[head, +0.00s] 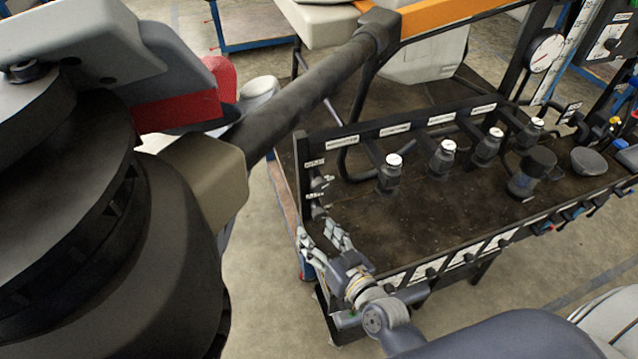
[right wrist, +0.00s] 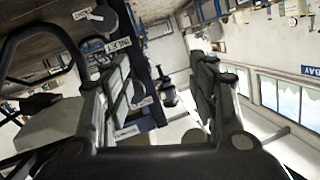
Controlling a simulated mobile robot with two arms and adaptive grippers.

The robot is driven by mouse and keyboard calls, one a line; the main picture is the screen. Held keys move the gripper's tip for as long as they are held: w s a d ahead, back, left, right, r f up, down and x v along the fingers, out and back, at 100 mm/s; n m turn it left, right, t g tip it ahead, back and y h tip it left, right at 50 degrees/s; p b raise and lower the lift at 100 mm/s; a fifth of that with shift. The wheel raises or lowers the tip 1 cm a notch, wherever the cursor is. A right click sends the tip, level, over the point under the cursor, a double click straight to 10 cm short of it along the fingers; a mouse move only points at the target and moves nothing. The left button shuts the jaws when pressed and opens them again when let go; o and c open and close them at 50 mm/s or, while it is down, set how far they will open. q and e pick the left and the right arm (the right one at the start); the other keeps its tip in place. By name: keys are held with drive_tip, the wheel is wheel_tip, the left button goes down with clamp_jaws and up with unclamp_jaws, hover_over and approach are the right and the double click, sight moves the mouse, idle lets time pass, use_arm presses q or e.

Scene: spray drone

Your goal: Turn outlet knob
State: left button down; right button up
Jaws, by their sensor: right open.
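My right gripper (head: 321,238) is open, with its fingers pointing up toward the left end post of the dark bench. In the head view, small grey fittings (head: 320,183) sit on that post just above the fingertips. I cannot tell which one is the outlet knob. In the right wrist view the two fingers of the gripper (right wrist: 165,95) stand apart. A small dark knob-like part (right wrist: 166,92) shows in the gap, and nothing is visibly gripped. My left gripper is not in view.
The bench top (head: 440,200) carries several grey bottles with white caps and a dark cup (head: 532,172). A thick black tube (head: 310,95) crosses above the bench's left side. A gauge (head: 545,50) stands at the back right. Open floor (head: 260,300) lies left of the bench.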

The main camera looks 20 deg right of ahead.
sight(321, 189)
drive_tip(key=w+d+r+m+t+h, duration=0.1)
drive_tip(key=w, duration=0.3)
drive_tip(key=w+d+r+m+h, duration=0.1)
drive_tip(key=w, duration=0.3)
drive_tip(key=w+d+t+h+p, duration=0.1)
drive_tip(key=w, duration=0.3)
drive_tip(key=shift+w+d+r+m+t, duration=0.15)
drive_tip(key=shift+d+r+m+t, duration=0.15)
drive_tip(key=shift+d+r+m, duration=0.1)
drive_tip(key=c, duration=1.1)
